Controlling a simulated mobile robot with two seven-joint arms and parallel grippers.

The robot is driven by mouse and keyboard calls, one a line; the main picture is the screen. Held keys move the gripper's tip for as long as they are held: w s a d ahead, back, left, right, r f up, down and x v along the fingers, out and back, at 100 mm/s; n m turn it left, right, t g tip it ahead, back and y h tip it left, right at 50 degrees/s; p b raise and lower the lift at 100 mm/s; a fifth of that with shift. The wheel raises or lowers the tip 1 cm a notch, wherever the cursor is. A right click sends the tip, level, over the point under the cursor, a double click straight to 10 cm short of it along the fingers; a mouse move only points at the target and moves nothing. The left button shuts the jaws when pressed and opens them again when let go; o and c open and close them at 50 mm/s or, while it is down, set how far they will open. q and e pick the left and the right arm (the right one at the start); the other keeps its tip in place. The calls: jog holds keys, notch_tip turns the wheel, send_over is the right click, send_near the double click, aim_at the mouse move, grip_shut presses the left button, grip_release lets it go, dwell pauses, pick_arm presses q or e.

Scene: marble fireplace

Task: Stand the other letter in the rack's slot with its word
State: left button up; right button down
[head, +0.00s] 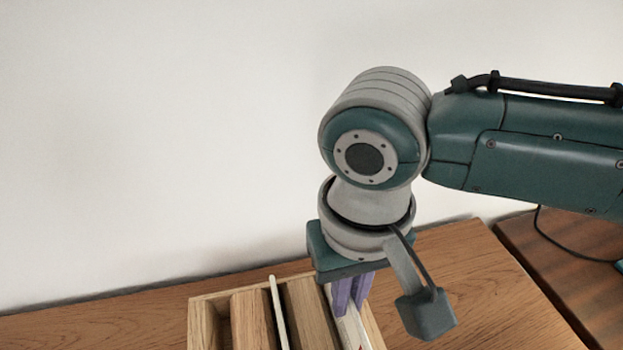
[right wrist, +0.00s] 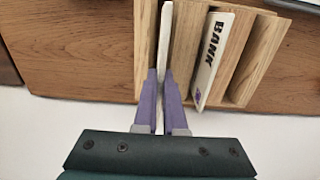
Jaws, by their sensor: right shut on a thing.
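The wooden rack (head: 209,304) stands at the bottom of the head view, its lower part cut off by the frame. My right gripper (head: 349,306) is over its right-hand end, with purple fingers pointing down. In the right wrist view the gripper (right wrist: 164,78) is shut on a thin white letter (right wrist: 164,36), seen nearly edge-on. This letter lines up with the slot between the end panel and a divider; its depth and its word cannot be seen. Another white letter (right wrist: 212,58), marked BANK, leans in a different slot; its edge also shows in the head view (head: 278,312). My left gripper is not in view.
The rack is on a brown wooden surface (head: 470,285) in front of a plain pale wall (head: 150,130). Clear surface lies to the right of the rack. A darker wooden surface (head: 570,265) with a black cable is at the far right.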

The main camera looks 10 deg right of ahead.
jog(key=shift+f, duration=0.25)
jog(key=shift+f+b, duration=0.9)
jog(key=shift+f, duration=0.6)
jog(key=c, duration=0.9)
grip_release()
notch_tip(320, 180, up, 4)
jog(key=p, duration=0.4)
jog(key=shift+f, duration=0.2)
notch_tip(320, 180, up, 5)
jog(key=p, duration=0.6)
jog(key=shift+r+p, duration=0.2)
jog(key=shift+p, duration=0.15)
